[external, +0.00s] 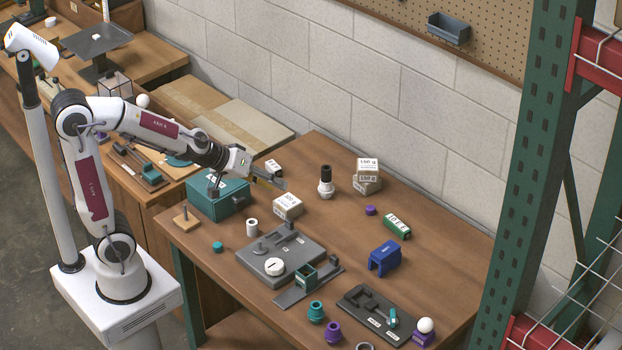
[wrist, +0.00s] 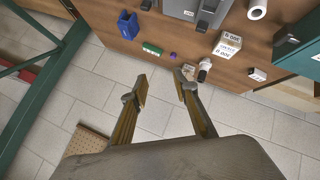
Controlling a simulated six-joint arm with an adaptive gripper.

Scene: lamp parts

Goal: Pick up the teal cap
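The teal cap (external: 217,246) is a small round piece lying on the table near its left front edge, in front of the teal box. I cannot make it out in the wrist view. My gripper (external: 270,180) is raised above the table's back left part, up and to the right of the cap in the external view and well apart from it. In the wrist view my gripper (wrist: 161,88) has its two fingers spread with nothing between them.
A teal box (external: 221,201) stands behind the cap, a white cylinder (external: 252,228) to its right, and a small wooden block with a peg (external: 186,220) to its left. A grey fixture plate (external: 298,253) lies further right. A purple cap (external: 371,210) and labelled boxes (external: 288,206) sit towards the back.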

